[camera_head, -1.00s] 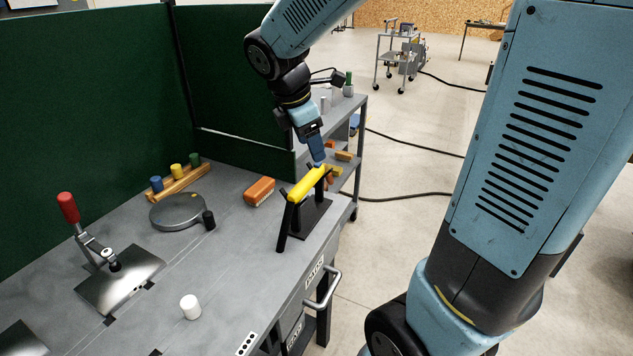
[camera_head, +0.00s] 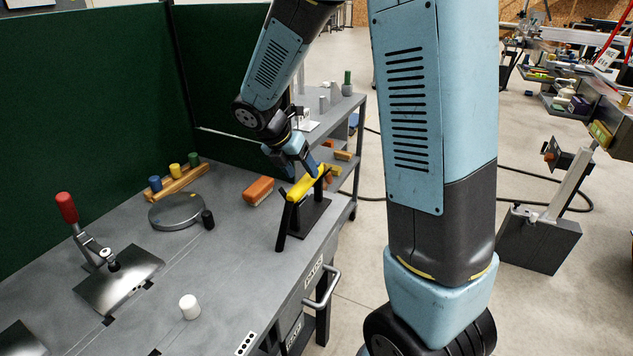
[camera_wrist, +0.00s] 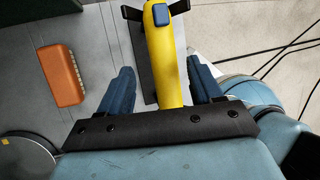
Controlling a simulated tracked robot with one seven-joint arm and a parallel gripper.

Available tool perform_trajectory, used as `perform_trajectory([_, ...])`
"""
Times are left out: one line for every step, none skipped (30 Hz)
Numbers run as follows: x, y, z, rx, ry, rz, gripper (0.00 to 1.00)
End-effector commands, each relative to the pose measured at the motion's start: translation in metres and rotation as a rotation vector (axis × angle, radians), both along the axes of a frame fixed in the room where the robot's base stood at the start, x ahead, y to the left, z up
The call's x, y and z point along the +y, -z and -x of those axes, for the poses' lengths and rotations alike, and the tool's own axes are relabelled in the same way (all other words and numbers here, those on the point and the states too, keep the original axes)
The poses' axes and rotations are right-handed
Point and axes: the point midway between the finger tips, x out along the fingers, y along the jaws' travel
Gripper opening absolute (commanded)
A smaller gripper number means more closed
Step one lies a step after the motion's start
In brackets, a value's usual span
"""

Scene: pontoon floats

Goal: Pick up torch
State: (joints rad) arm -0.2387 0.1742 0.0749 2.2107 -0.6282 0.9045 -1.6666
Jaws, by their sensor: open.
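The torch (camera_head: 303,187) is a yellow bar lying tilted across a black stand (camera_head: 311,218) near the right edge of the grey workbench. In the wrist view the torch (camera_wrist: 165,65) runs up the middle, with a blue button near its far end. My gripper (camera_head: 300,164) is open at the torch's far part. In the wrist view my gripper (camera_wrist: 162,85) has one dark blue finger on each side of the yellow body, with gaps showing. The near end of the torch is hidden behind my gripper's black plate in that view.
An orange brush-like block (camera_head: 258,191) lies left of the stand. A round grey disc (camera_head: 176,211), a black peg (camera_head: 208,220), a white cylinder (camera_head: 189,307) and a red-handled clamp (camera_head: 68,208) stand on the bench. A green screen (camera_head: 90,110) closes the back. A grey shelf (camera_head: 345,102) stands behind.

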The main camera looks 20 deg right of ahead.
Motion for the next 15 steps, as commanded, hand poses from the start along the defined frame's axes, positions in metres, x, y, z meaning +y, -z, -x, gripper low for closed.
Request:
perform_trajectory([-0.003, 0.006, 0.000, 0.003, 0.002, 0.001, 0.65])
perform_trajectory([-0.005, 0.009, 0.000, 0.003, 0.002, 0.001, 0.65])
perform_trajectory([-0.006, 0.012, -0.001, 0.003, 0.001, 0.000, 0.65])
perform_trajectory([-0.007, 0.014, -0.001, 0.002, 0.001, -0.001, 0.65])
perform_trajectory([-0.007, 0.015, -0.001, 0.001, 0.001, 0.000, 0.65])
perform_trajectory([-0.008, 0.016, -0.001, 0.001, 0.001, 0.000, 0.65])
perform_trajectory([-0.009, 0.017, -0.001, 0.001, 0.001, 0.000, 0.65])
perform_trajectory([-0.010, 0.018, -0.002, 0.001, 0.002, 0.000, 0.65])
perform_trajectory([-0.011, 0.020, -0.002, 0.001, 0.002, 0.000, 0.65])
perform_trajectory([-0.013, 0.022, -0.002, 0.001, 0.002, 0.000, 0.65])
perform_trajectory([-0.015, 0.025, -0.003, 0.001, 0.002, 0.000, 0.65])
perform_trajectory([-0.019, 0.029, -0.003, 0.003, 0.003, 0.001, 0.65])
perform_trajectory([-0.021, 0.033, -0.004, 0.004, 0.003, 0.001, 0.65])
perform_trajectory([-0.024, 0.037, -0.004, 0.003, 0.003, 0.000, 0.65])
perform_trajectory([-0.027, 0.041, -0.005, 0.003, 0.003, 0.000, 0.65])
